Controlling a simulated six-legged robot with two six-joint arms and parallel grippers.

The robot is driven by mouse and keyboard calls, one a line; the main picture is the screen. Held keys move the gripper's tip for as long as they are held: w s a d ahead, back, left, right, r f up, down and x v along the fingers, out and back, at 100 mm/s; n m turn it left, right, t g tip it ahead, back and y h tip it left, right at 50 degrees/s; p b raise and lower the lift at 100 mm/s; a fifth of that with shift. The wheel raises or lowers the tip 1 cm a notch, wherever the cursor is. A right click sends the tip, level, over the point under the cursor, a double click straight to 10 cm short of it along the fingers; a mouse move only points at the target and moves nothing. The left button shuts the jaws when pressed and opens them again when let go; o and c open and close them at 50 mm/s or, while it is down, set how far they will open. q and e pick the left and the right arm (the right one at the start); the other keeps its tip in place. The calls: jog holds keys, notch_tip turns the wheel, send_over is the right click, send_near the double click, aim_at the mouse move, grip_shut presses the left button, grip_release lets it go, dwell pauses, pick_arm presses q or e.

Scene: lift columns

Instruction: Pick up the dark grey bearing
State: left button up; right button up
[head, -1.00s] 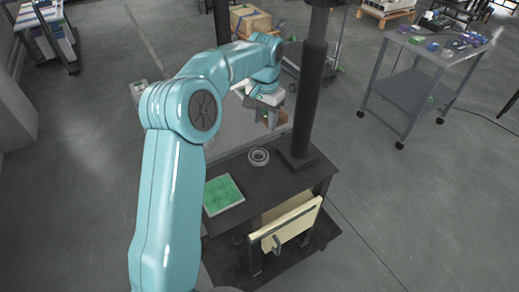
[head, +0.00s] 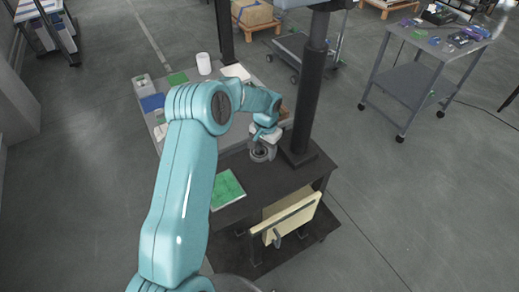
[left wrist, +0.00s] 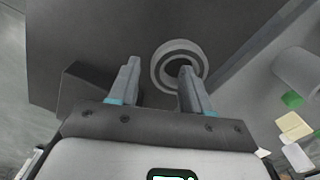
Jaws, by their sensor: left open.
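The dark grey bearing (head: 259,156) is a ring lying on the dark table (head: 232,164), near the base of the black column. In the left wrist view the bearing (left wrist: 161,61) lies beyond my fingertips. My left gripper (head: 264,144) is just above it in the head view and hides part of it. In the left wrist view my left gripper (left wrist: 159,66) is open with nothing between its fingers. One finger overlaps the bearing's hole there and the other is off to its left side. I cannot tell the exact height gap. My right gripper is not in view.
The black column (head: 308,95) stands right beside the bearing. A green tray (head: 227,189) lies on the table's near left. A cream panel (head: 290,217) stands below the front edge. Behind is a grey table with a white cylinder (head: 203,63) and boxes.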

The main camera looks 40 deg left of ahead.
pick_arm(q)
jog(key=shift+w+f, duration=0.15)
jog(key=shift+f, duration=0.6)
jog(key=shift+r, duration=0.1)
grip_shut()
jog(key=shift+r, duration=0.5)
notch_tip(320, 180, up, 11)
jog(key=b, duration=0.3)
notch_tip(320, 180, up, 9)
jog(key=p, duration=0.2)
send_over(266, 154)
jog(key=shift+s+r, duration=0.1)
jog(key=shift+s, duration=0.1)
